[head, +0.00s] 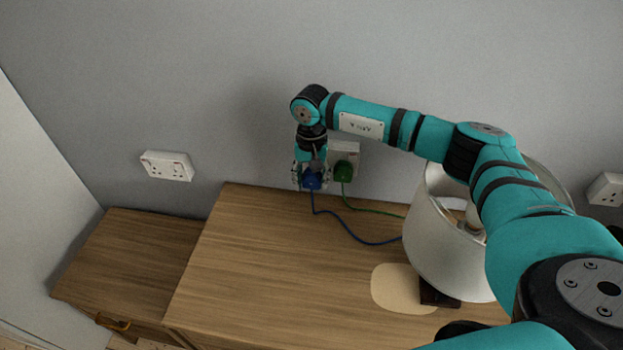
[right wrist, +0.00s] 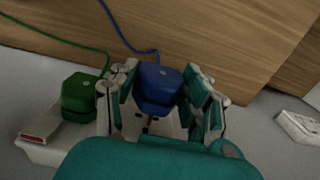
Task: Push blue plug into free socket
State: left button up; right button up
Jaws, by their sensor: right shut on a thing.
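The blue plug (head: 312,181) is between the fingers of my right gripper (head: 311,177), close to the wall above the back edge of the wooden cabinet. In the right wrist view the blue plug (right wrist: 158,88) sits between both fingers of the right gripper (right wrist: 162,98), with prongs showing below it. The white double socket (head: 345,152) is on the wall just right of the gripper, partly hidden by it. A green plug (head: 343,171) is in its right side; it also shows in the right wrist view (right wrist: 79,97). Whether the blue plug touches the socket is unclear. My left gripper is not in view.
A blue cord and a green cord run over the cabinet top (head: 280,270) towards a white lamp (head: 440,240). Another wall socket (head: 167,166) is at the left, and one (head: 606,190) at the far right. A lower wooden cabinet (head: 130,260) stands left.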

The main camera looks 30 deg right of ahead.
jog(key=shift+b, duration=0.55)
dwell(0.7)
jog(key=shift+w+d+r+b, duration=0.1)
jog(key=shift+w+d+b, duration=0.35)
jog(key=shift+w+b, duration=0.15)
jog(key=shift+w+d+b, duration=0.4)
jog(key=shift+w+b, duration=0.2)
dwell(0.5)
jog(key=shift+s+a, duration=0.1)
jog(key=shift+a, duration=0.05)
jog(key=shift+s+a, duration=0.2)
jog(key=shift+s, duration=0.05)
jog(key=shift+s+a+p, duration=0.3)
jog(key=shift+s+p, duration=0.05)
jog(key=shift+s, duration=0.15)
jog(key=shift+f, duration=0.35)
